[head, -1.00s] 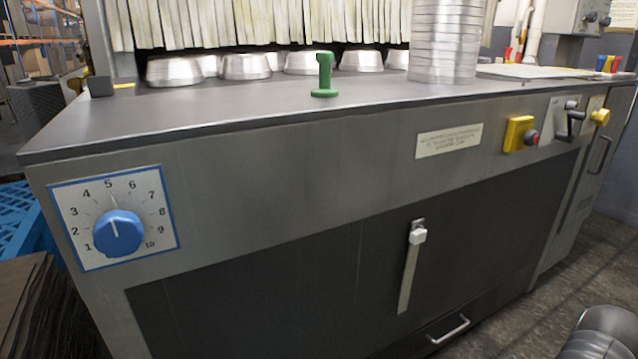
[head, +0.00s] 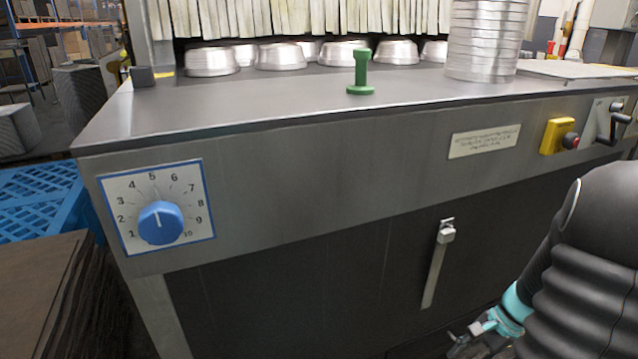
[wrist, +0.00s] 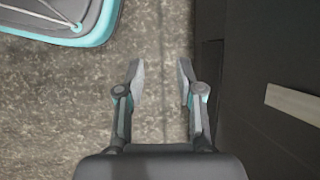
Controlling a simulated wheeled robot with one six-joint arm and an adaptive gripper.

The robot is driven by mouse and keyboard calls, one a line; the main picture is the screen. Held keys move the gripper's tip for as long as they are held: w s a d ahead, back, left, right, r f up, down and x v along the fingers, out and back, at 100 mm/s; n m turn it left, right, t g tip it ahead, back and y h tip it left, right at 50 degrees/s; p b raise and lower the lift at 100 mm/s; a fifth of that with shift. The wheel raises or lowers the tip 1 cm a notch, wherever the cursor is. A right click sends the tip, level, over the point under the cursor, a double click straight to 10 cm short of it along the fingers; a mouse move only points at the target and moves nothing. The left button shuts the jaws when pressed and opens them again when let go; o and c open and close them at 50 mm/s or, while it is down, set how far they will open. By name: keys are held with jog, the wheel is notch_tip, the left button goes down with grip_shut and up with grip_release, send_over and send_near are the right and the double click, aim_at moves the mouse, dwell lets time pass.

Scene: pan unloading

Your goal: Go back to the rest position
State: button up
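My gripper (wrist: 161,82) is open and empty in the wrist view, with its two fingers apart above the bare floor. The dark front of the machine is to its right there. In the head view my arm comes in at the lower right, and part of my gripper (head: 480,340) shows low in front of the machine's dark lower panel. Its fingertips are hard to make out there.
The grey machine (head: 300,150) fills the head view. Its top bears a green peg (head: 361,75), several metal pans (head: 280,57) and a pan stack (head: 484,40). A blue dial (head: 160,222), a lever (head: 437,265) and a yellow switch box (head: 557,136) are on its front. A blue crate (head: 35,200) stands at left.

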jog(key=s+a+r+n+t+h+p, duration=0.2)
jog(key=s+a+r+n, duration=0.2)
jog(key=r, duration=0.9)
jog(key=s+a+r+n+t+h+p, duration=0.2)
jog(key=s+a+r+n+t+h, duration=0.1)
jog(key=a+r+n, duration=0.7)
jog(key=s+a+r, duration=0.1)
jog(key=a+r, duration=0.2)
jog(key=a, duration=0.2)
jog(key=shift+s+r+t, duration=0.25)
jog(key=shift+s+t, duration=0.05)
